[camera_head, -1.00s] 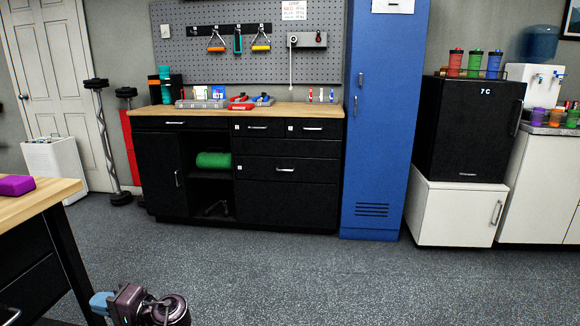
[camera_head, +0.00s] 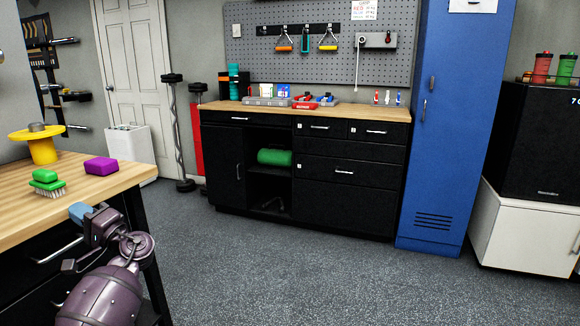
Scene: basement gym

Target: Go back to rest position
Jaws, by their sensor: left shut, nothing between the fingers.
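My left gripper (camera_head: 80,214) shows at the lower left in the head view, at the front right corner of the wooden-topped workbench (camera_head: 118,184). Its purple arm comes up from the bottom edge. The gripper is shut and holds nothing. It is close to the bench's front edge; I cannot tell whether it touches it. My right gripper is out of view.
On the workbench are a purple block (camera_head: 101,166), a green-backed brush (camera_head: 47,184) and a yellow stand (camera_head: 40,147). A black cabinet (camera_head: 350,185) and a blue locker (camera_head: 440,150) stand along the back wall. Grey floor (camera_head: 300,270) is clear in front.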

